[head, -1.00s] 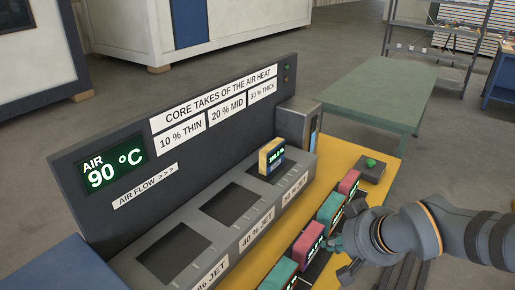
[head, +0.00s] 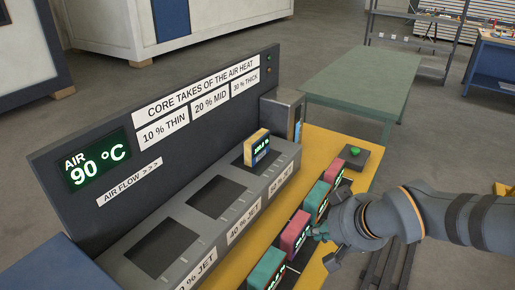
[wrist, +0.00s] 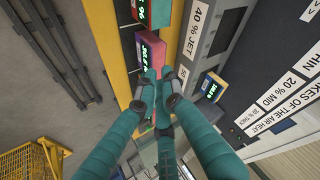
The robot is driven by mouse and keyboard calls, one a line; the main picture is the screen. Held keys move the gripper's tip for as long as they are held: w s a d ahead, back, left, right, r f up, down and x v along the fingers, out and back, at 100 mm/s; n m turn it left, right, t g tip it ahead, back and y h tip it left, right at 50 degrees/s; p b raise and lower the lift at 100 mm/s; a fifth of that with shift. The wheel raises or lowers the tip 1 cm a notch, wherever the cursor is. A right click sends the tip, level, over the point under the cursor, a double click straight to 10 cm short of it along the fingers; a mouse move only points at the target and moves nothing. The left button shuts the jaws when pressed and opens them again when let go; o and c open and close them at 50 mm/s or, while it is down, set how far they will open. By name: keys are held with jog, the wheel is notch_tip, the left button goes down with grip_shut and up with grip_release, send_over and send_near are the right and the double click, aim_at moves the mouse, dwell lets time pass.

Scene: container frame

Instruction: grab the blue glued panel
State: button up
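A block with a yellow top and end and a blue face with a lit display (head: 257,147) stands in the far slot of the grey jet bench. It also shows in the wrist view (wrist: 213,87). On the yellow table stand a near teal panel (head: 267,268), a pink panel (head: 295,234), another teal panel (head: 316,201) and a far pink-red panel (head: 335,172). My gripper (head: 325,245) is beside the row, on its right, close to the near pink panel. In the wrist view its teal fingers (wrist: 165,82) look apart and hide part of the row. I see nothing held.
The grey jet bench (head: 190,235) with empty dark slots and a tall sign board (head: 160,140) stands left of the row. A green button box (head: 356,152) sits at the table's far end. A green table (head: 365,80) stands behind. A yellow mesh crate (wrist: 35,160) is on the floor.

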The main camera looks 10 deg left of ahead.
jog(key=o, duration=1.4)
jog(key=shift+a, duration=0.1)
